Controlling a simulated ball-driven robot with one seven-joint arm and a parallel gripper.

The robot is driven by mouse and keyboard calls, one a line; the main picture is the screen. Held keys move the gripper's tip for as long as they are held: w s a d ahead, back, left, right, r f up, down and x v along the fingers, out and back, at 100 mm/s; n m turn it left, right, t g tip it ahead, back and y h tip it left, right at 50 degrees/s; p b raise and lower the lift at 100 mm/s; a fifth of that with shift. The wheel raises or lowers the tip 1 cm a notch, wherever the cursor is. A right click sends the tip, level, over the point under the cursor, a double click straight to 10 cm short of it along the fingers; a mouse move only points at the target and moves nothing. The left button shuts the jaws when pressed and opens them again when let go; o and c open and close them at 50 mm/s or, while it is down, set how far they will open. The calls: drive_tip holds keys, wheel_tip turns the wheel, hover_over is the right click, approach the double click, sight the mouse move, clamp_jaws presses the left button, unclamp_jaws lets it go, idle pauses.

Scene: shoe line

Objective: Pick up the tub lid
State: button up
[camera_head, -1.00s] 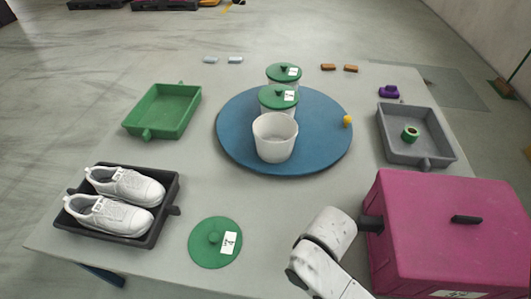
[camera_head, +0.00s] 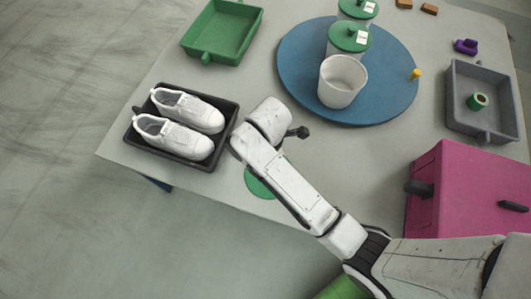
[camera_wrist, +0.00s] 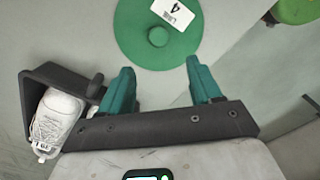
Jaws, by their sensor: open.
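The loose green tub lid (camera_head: 259,186) lies flat on the table near its front edge, partly hidden behind my arm in the head view. The wrist view shows this round lid (camera_wrist: 135,40) with its knob and a white label marked 4. My gripper (camera_wrist: 160,72) is open, its two teal fingers apart and empty, with the knob ahead of the gap between them. In the head view my arm hides the fingers. An open white tub (camera_head: 338,92) without a lid stands on the blue round board (camera_head: 300,72).
Two tubs with green lids (camera_head: 349,36) stand behind the open tub. A dark tray (camera_head: 222,143) with white shoes is left of the lid. A magenta box (camera_head: 470,195) stands at the right. A green tray (camera_head: 190,40) and a grey tray (camera_head: 462,118) lie farther back.

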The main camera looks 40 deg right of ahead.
wheel_tip(320, 180, down, 5)
drive_tip(key=shift+w+f+b, duration=0.1)
drive_tip(key=shift+f+b, duration=0.05)
drive_tip(key=shift+b, duration=0.15)
drive_tip(key=shift+d+f, duration=0.15)
drive_tip(key=shift+f, duration=1.2)
drive_tip(key=shift+d+f, duration=0.15)
drive_tip(key=shift+f, duration=1.15)
drive_tip(key=c, duration=1.1)
drive_tip(key=shift+r, duration=0.1)
